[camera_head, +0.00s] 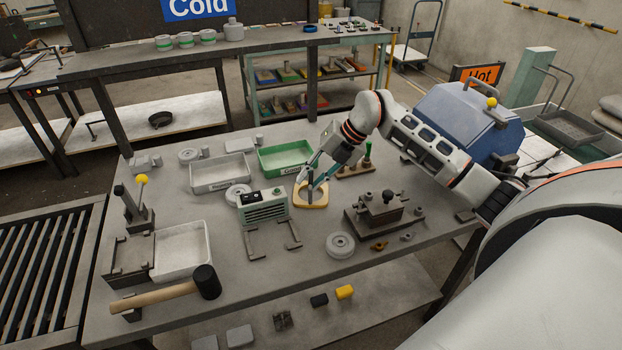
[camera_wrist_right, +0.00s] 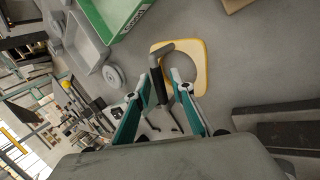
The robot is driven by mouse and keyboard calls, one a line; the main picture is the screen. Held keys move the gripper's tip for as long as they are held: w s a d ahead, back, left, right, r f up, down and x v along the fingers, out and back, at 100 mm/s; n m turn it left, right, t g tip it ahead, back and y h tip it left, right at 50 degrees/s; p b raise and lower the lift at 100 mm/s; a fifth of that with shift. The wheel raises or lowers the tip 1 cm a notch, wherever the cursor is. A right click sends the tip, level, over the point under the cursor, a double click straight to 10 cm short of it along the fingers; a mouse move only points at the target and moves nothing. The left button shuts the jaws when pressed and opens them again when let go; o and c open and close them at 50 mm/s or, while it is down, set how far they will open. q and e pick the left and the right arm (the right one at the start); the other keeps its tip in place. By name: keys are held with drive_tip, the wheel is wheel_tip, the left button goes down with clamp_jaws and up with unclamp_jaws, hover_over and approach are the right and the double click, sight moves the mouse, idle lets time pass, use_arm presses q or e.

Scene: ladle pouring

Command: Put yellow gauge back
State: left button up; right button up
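The yellow gauge (camera_head: 322,204) is a flat yellow-edged plate with a round hole, lying on the grey table right of the small green-topped device. It also shows in the right wrist view (camera_wrist_right: 200,62). A dark upright handle or post (camera_wrist_right: 156,72) stands at the gauge, partly over its hole; whether it belongs to the gauge I cannot tell. My right gripper (camera_head: 311,178) is low over the gauge, pointing down. In the wrist view its two fingers (camera_wrist_right: 164,84) are apart, on either side of the dark post, with a gap visible. My left gripper is not in view.
A green tray (camera_head: 285,158) and a grey tray (camera_head: 221,174) stand behind the gauge. The green-topped device (camera_head: 264,207) is close on its left, a dark clamp block (camera_head: 383,212) on its right. A mallet (camera_head: 165,294) lies at the front left.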

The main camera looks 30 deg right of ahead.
drive_tip(key=b+v, duration=0.1)
drive_tip(key=v, duration=1.1)
drive_tip(key=shift+r, duration=0.1)
